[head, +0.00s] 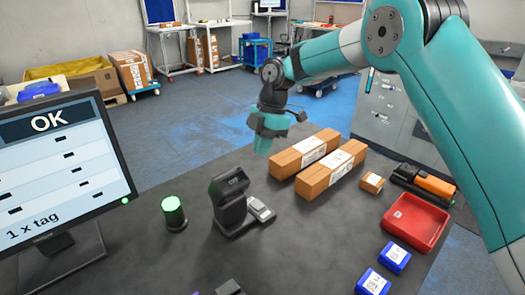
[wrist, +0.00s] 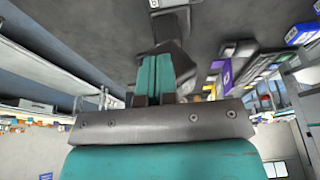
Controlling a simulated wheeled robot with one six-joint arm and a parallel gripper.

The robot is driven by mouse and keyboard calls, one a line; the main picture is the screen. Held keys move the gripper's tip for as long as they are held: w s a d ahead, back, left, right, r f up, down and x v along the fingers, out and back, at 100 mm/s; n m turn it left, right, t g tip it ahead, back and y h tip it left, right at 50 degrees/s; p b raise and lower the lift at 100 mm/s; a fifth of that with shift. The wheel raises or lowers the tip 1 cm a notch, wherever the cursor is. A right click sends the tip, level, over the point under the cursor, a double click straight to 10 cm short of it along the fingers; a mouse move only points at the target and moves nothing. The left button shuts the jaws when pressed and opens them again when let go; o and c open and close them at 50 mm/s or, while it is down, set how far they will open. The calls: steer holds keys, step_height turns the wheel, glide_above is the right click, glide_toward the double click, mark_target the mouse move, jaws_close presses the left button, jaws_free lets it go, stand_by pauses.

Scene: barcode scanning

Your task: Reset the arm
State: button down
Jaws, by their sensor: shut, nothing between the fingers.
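My gripper (head: 262,146) hangs at the end of my teal arm, above the table's far edge in the head view. Its two teal fingers are closed together in the wrist view (wrist: 154,76), with nothing between them. The black barcode scanner on its stand (head: 230,200) is on the table below and left of the gripper, apart from it. The monitor (head: 62,160) at the left shows "OK" and "1 x tag". A small beacon (head: 174,212) glows green beside it.
Two long cardboard boxes (head: 332,175) lie right of the gripper. A small box (head: 372,183), an orange and black tool (head: 425,182), a red tray (head: 416,222) and blue boxes (head: 395,256) fill the right side. The dark table (head: 290,255) is bare at front centre.

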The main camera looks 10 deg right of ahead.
steer(key=s+d+r+m, duration=0.2)
steer(key=s+r+m, duration=0.8)
steer(key=s, duration=0.6)
steer(key=s+d+m, duration=0.1)
steer(key=s+m, duration=0.2)
steer(key=s, duration=0.5)
steer(key=s+d+m+t+y, duration=0.1)
steer(key=s+m, duration=0.3)
steer(key=s, duration=0.5)
steer(key=shift+s+d+r+t, duration=0.15)
steer(key=shift+s+d+t, duration=0.15)
steer(key=shift+d, duration=0.5)
